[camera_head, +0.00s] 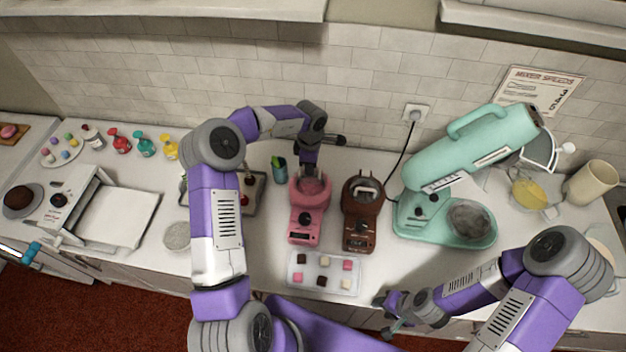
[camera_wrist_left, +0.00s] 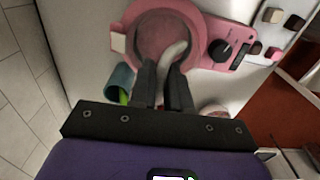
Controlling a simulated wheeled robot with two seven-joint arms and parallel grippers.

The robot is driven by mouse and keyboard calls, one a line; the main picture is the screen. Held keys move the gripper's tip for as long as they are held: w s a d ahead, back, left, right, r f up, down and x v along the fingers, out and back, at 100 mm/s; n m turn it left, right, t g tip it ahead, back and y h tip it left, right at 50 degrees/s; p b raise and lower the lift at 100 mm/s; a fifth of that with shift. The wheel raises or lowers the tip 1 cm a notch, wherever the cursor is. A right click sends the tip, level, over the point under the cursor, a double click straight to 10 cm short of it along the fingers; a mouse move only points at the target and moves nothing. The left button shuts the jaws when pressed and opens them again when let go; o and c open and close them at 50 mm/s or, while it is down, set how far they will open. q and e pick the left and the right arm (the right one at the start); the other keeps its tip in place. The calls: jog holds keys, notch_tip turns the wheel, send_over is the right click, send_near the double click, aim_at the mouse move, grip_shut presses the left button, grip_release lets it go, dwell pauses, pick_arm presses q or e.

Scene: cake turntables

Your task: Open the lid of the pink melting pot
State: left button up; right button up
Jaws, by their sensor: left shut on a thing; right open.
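The pink melting pot (camera_head: 304,229) stands on the counter left of the brown pot; its round pink rim and dark knob also show in the left wrist view (camera_wrist_left: 223,50). My left gripper (camera_head: 311,172) comes down over the pot from behind. In the left wrist view its two dark fingers (camera_wrist_left: 164,78) are shut on the handle. Whether the lid is raised at all I cannot tell. My right gripper (camera_head: 393,314) is open and empty at the counter's front edge.
A brown melting pot (camera_head: 361,225) stands close on the right, beside a mint stand mixer (camera_head: 465,145). A tray of chocolates (camera_head: 325,284) lies in front. A teal cup (camera_head: 279,170) is just left of the pink pot.

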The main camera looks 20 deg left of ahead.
pick_arm(q)
jog(key=shift+w+a+r, duration=0.15)
jog(key=shift+w+r, duration=0.15)
jog(key=shift+w, duration=0.2)
jog(key=shift+w+a+r, duration=0.1)
jog(key=shift+w+r, duration=0.2)
jog(key=shift+w, duration=0.2)
jog(key=shift+w+a+r, duration=0.15)
jog(key=shift+w+r, duration=0.1)
jog(key=shift+w, duration=0.4)
jog(key=shift+w+a+r, duration=0.15)
jog(key=shift+w+r, duration=0.05)
jog(key=shift+w, duration=0.45)
jog(key=w, duration=0.2)
jog(key=w+a, duration=0.1)
jog(key=w, duration=0.1)
jog(key=o, duration=1.2)
jog(key=shift+c, duration=0.2)
jog(key=shift+r, duration=0.15)
